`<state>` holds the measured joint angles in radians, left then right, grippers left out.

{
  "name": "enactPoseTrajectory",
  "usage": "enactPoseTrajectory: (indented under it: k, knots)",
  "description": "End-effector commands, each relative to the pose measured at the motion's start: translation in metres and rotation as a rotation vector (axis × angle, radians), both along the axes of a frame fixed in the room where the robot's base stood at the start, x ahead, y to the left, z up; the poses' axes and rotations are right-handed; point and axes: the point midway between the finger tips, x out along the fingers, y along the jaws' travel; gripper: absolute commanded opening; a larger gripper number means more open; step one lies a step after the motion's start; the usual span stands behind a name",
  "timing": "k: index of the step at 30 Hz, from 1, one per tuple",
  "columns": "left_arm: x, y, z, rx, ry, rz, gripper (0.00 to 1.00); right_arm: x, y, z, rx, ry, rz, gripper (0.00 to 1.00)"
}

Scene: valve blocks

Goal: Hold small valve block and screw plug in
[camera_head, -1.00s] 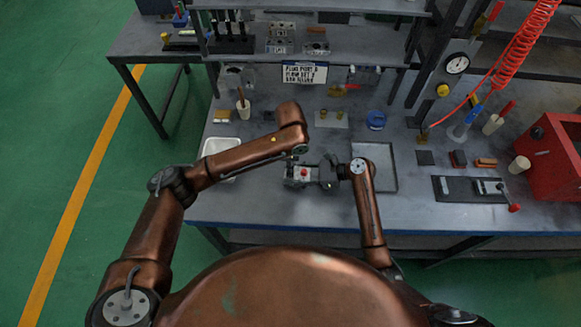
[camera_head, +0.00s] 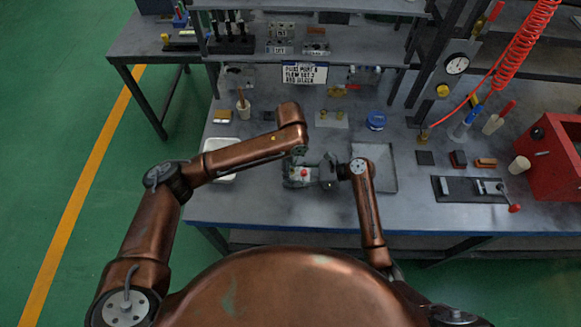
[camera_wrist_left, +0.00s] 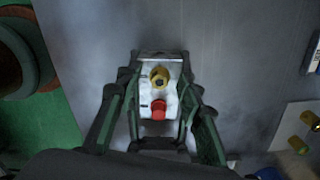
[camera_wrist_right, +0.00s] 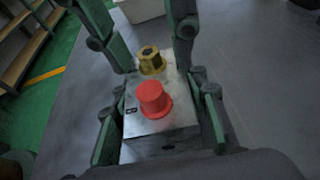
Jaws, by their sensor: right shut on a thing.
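The small valve block (camera_wrist_right: 158,132) is a pale metal block with a red cap (camera_wrist_right: 153,99) and a brass-coloured plug (camera_wrist_right: 151,60) on top. My right gripper (camera_wrist_right: 160,125) is shut on the block's sides and holds it over the bench. In the left wrist view the block (camera_wrist_left: 147,95) lies between my left gripper's fingers (camera_wrist_left: 157,85), with the plug (camera_wrist_left: 160,77) and cap (camera_wrist_left: 158,109) facing that camera. The left fingers are spread either side of the plug, apart from it. How deep the plug sits is unclear.
The bench (camera_head: 300,212) is clear in front of the block. A white tray (camera_head: 222,145) is behind the left forearm, and a grey tray (camera_head: 388,176) is beside the right arm. A blue round container (camera_head: 376,120) and a red box (camera_head: 555,155) stand farther right.

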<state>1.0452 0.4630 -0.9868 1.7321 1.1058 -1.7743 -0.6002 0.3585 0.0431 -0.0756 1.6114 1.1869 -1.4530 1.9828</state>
Motion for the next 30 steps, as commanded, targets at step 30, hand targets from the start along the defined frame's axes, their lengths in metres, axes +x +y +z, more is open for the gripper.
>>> enactPoseTrajectory:
  k: [30]
  knots:
    - [0.001,0.0,0.116,0.0,-0.001,0.001,0.35,0.0,0.0,0.0,0.0,0.001,0.0,0.0]
